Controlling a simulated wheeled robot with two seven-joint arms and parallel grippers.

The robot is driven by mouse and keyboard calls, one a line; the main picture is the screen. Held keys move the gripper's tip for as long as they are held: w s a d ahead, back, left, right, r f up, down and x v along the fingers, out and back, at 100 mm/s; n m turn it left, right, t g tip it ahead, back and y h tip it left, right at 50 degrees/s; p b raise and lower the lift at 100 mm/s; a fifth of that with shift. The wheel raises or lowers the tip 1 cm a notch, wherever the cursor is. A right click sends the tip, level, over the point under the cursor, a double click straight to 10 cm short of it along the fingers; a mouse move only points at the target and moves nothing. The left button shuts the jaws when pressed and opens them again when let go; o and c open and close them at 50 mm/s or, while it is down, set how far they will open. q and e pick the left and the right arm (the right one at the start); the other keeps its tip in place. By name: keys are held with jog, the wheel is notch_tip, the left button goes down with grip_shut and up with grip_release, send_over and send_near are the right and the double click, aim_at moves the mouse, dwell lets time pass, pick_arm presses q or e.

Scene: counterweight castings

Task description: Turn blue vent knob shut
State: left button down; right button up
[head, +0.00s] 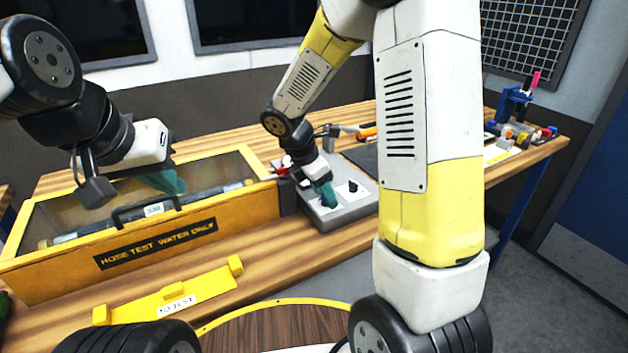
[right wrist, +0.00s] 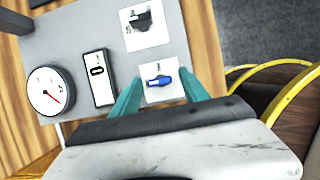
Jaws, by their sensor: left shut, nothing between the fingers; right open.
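The blue vent knob (right wrist: 158,81) sits on a white square plate on the grey panel (right wrist: 75,35) in the right wrist view. Its pointer lies roughly sideways. My right gripper (right wrist: 167,92) is open, with one teal finger on each side of the knob; I cannot tell if either touches it. In the head view my right gripper (head: 328,195) is over the grey panel box (head: 350,212), and its fingers largely hide the knob. My left gripper (head: 170,182) is shut and empty above the yellow test trough (head: 200,215).
A yellow bracket (head: 170,297) lies at the table's front. The trough holds a long cylinder. Tools and a blue stand (head: 512,103) are at the far right.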

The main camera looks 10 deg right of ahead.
jog(key=shift+c, duration=0.2)
grip_shut()
jog(key=shift+m, duration=0.4)
jog(key=m+g, duration=0.1)
jog(key=m, duration=0.2)
jog(key=shift+w+m+g, duration=0.15)
jog(key=shift+m+g, duration=0.15)
jog(key=shift+g, duration=0.1)
jog(key=m, duration=0.2)
jog(key=m+g, duration=0.1)
jog(key=m, duration=0.1)
jog(key=shift+w+m+g, duration=0.15)
jog(key=shift+m+g, duration=0.15)
jog(key=m+g+y, duration=0.1)
jog(key=m, duration=0.3)
jog(key=shift+w+d+m, duration=0.1)
jog(key=shift+m, duration=0.2)
jog(key=shift+d+m+g+y, duration=0.1)
jog(key=shift+m+g+y, duration=0.3)
jog(key=shift+m, duration=0.65)
jog(key=shift+m+g+y, duration=0.3)
jog(key=shift+m+y, duration=0.1)
jog(key=shift+m, duration=0.65)
